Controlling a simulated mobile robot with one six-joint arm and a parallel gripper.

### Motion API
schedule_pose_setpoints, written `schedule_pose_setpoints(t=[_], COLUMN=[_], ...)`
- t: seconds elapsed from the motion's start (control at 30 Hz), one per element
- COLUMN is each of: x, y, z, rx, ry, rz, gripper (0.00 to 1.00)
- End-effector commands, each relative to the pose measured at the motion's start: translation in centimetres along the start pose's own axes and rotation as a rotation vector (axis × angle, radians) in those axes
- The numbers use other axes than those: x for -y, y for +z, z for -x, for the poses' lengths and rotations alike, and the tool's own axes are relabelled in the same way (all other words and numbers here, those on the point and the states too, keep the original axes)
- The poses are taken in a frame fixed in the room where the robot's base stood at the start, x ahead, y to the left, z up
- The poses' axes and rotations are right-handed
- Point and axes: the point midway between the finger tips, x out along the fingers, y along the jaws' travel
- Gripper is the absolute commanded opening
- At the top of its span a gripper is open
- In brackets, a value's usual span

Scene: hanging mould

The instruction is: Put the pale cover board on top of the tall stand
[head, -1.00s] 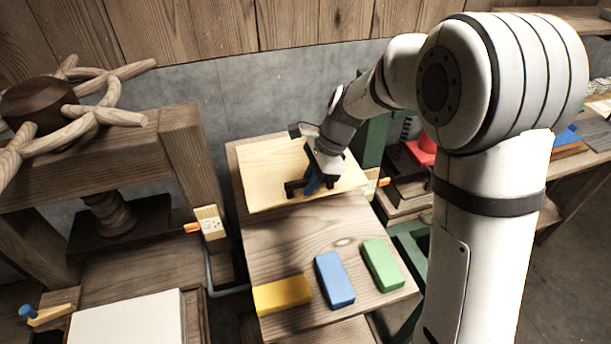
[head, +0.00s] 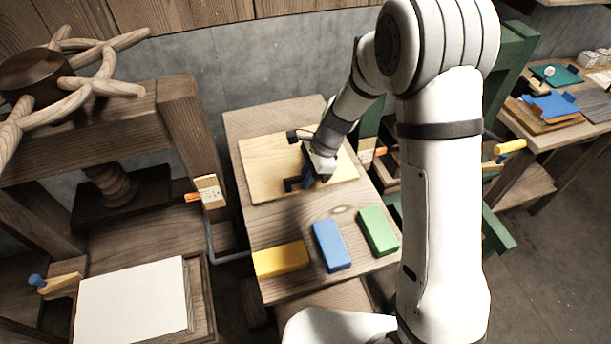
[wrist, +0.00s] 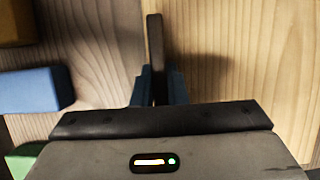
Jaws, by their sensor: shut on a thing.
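The pale cover board (head: 265,165) is a light wooden sheet at the far part of a wooden stand top (head: 340,215). My gripper (head: 306,182) is over the board and shut on its dark upright grip (wrist: 155,50). The wrist view shows that grip between my blue fingers, with pale wood (wrist: 255,60) to the right.
Yellow (head: 281,259), blue (head: 331,246) and green (head: 378,232) blocks lie along the stand's near side. A wooden press (head: 180,130) with a spoked wheel and a white slab (head: 135,300) is at left. A cluttered bench (head: 560,120) is at right.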

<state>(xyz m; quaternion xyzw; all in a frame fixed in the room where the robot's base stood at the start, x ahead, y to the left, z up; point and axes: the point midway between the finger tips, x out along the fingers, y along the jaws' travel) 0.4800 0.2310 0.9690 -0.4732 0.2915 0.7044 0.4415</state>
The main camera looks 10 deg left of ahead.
Motion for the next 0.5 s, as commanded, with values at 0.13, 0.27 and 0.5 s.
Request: schedule_pose_setpoints(t=[0.13, 0.27, 0.5], x=[0.00, 0.00, 0.01], y=[-0.14, -0.13, -0.14], z=[-0.24, -0.18, -0.15], rx=[0.000, 0.000, 0.000], ry=[0.000, 0.000, -0.001], rz=[-0.001, -0.001, -0.001], gripper=[0.14, 0.25, 0.34])
